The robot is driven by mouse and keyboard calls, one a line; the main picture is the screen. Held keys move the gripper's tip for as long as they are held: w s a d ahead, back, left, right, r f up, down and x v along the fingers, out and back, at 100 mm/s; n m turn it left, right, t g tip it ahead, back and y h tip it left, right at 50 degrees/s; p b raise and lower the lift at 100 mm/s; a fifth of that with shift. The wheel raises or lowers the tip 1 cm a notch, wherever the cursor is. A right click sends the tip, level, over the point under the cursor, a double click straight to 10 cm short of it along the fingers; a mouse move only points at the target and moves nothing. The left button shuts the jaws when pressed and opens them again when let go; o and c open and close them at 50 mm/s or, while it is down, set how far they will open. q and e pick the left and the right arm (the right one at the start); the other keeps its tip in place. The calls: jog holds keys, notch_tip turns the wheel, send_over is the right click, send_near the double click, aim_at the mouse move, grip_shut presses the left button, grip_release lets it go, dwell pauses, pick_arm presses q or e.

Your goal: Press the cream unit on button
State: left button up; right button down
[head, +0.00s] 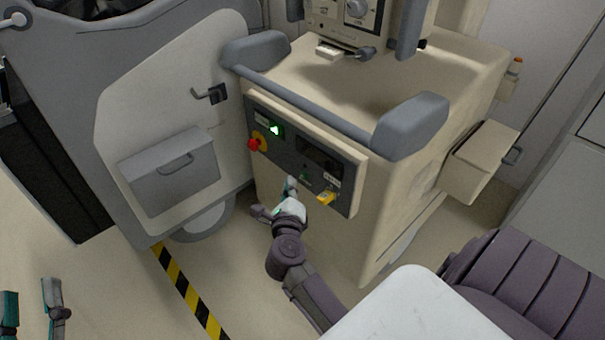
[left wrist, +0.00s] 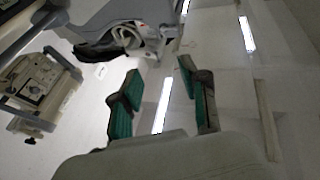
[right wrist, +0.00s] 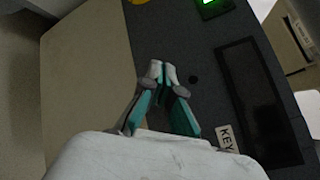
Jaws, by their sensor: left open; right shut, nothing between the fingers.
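The cream unit (head: 390,190) is a cart with a dark control panel (head: 290,157) on its front. My right gripper (head: 290,186) is shut and empty in front of the panel's lower middle, below and right of the green button. In the right wrist view its closed fingertips (right wrist: 163,68) are over the panel; I cannot tell if they touch it. My left gripper (head: 34,300) is open and empty at the lower left, away from the unit.
A red knob on yellow (head: 256,142) sits beside the green button. A yellow key piece (head: 326,198) is at the panel's lower right. A grey bar (head: 310,103) runs above the panel. Striped tape (head: 186,290) marks the floor.

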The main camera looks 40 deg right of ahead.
pick_arm(q)
jog(key=shift+w+f+g, duration=0.2)
jog(key=shift+f+g, duration=0.3)
jog(key=shift+f, duration=0.2)
pick_arm(e)
jog(key=shift+d, duration=0.45)
jog(key=shift+d, duration=0.1)
dwell(0.5)
pick_arm(q)
jog(key=shift+w+a+f+g+y+p, duration=0.1)
jog(key=shift+f+g+y+p, duration=0.15)
jog(key=shift+f+g, duration=0.3)
jog(key=shift+w+a+f+g+y+p, duration=0.1)
jog(key=shift+f+g+y+p, duration=0.2)
jog(key=shift+f, duration=0.45)
pick_arm(e)
jog(key=shift+d, duration=0.3)
pick_arm(q)
jog(key=shift+a+f+g, duration=0.15)
jog(key=shift+f+g, duration=0.5)
jog(key=shift+f, duration=0.4)
pick_arm(e)
jog(key=shift+w+d, duration=0.1)
jog(key=shift+d, duration=0.4)
jog(key=shift+a, duration=0.15)
pick_arm(q)
jog(key=shift+f, duration=0.2)
pick_arm(e)
jog(key=shift+a, duration=0.75)
